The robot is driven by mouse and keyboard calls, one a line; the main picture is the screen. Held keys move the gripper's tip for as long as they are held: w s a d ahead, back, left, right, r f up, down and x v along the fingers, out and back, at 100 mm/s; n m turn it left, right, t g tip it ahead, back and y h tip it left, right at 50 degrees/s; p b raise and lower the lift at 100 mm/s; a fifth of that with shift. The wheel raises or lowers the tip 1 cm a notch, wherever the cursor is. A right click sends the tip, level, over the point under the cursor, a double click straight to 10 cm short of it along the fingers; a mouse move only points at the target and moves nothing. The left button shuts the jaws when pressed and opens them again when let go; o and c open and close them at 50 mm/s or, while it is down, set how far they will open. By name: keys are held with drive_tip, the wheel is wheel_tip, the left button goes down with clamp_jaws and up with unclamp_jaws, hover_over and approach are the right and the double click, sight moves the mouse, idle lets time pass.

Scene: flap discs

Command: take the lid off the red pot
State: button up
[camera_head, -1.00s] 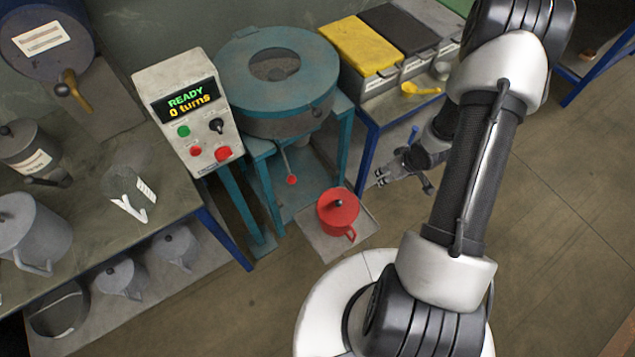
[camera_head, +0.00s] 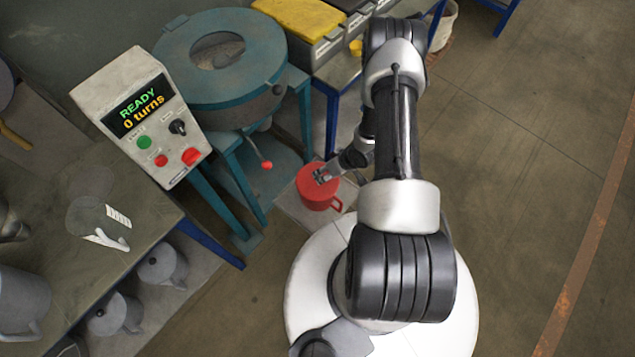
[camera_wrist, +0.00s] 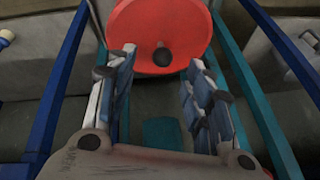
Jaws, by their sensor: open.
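The red pot (camera_head: 316,199) stands on a small low plate below the teal machine, its handle toward the lower right. Its red lid (camera_wrist: 150,22) is on it, and the lid's dark knob (camera_wrist: 162,57) shows in the wrist view just beyond my fingertips. My gripper (camera_head: 324,177) is over the lid in the head view and partly hides the knob there. In the wrist view my gripper (camera_wrist: 160,75) is open, one finger on each side, with the knob ahead of the gap and nothing held. I cannot tell whether the fingers touch the lid.
The teal machine (camera_head: 178,72) and its stand legs rise at the left and behind the pot. The control box (camera_head: 138,112) reads READY, 0 turns. The floor at the right is clear.

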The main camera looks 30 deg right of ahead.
sight(308, 187)
drive_tip(key=shift+b+x, duration=1.1)
drive_tip(key=shift+x, duration=1.95)
drive_tip(key=shift+a+r, duration=0.1)
drive_tip(key=shift+a, duration=0.1)
drive_tip(key=shift+c, duration=0.2)
clamp_jaws()
